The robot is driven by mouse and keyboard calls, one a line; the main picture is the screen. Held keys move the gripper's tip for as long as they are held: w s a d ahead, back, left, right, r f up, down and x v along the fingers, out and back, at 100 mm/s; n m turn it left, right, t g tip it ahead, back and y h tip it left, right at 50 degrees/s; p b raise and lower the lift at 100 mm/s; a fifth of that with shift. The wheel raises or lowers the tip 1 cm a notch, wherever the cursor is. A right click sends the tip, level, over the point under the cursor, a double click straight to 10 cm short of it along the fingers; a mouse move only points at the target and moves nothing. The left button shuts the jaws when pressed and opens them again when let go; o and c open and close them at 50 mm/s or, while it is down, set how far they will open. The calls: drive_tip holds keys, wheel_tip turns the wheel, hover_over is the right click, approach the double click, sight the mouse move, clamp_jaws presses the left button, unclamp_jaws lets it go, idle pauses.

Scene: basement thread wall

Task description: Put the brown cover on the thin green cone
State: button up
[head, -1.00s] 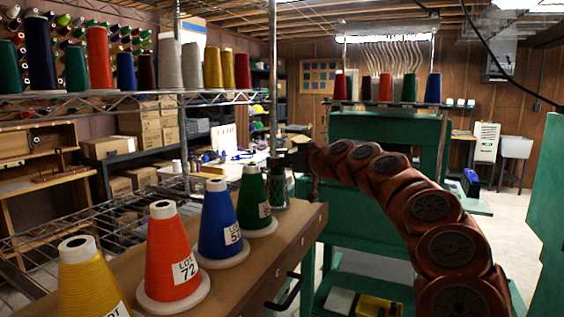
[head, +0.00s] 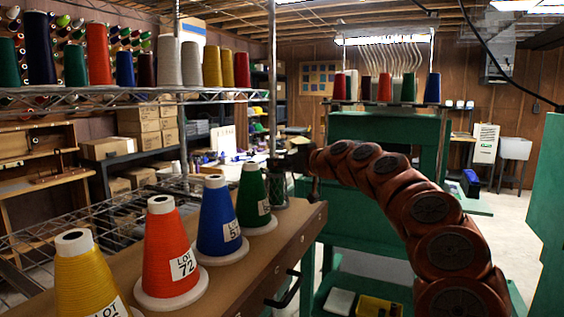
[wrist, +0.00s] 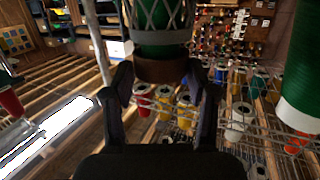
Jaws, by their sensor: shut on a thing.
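My gripper (wrist: 160,76) is shut on the brown cover (wrist: 160,68), which shows as a brown band between the fingers in the wrist view. Directly against it is a green body inside a grey net with a grey band (wrist: 160,37), seemingly the thin green cone. In the head view, this dark green netted shape (head: 279,187) stands upright at the far end of the row, under my gripper (head: 288,160). The cover is hard to make out there. I cannot tell how far the cover sits over the cone.
Labelled yellow (head: 86,275), orange (head: 170,250), blue (head: 216,222) and wider green (head: 253,199) cones line the brown bench top (head: 268,246). A wire shelf (head: 120,98) with more cones is at the left. A green machine (head: 385,150) stands behind my arm.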

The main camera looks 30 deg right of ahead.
drive_tip(key=o, duration=0.8)
drive_tip(key=shift+o, duration=0.2)
drive_tip(key=shift+s, duration=0.1)
drive_tip(key=s+d+r, duration=0.1)
drive_tip(key=s, duration=1)
drive_tip(key=shift+s+d+r, duration=0.3)
drive_tip(key=shift+r, duration=0.1)
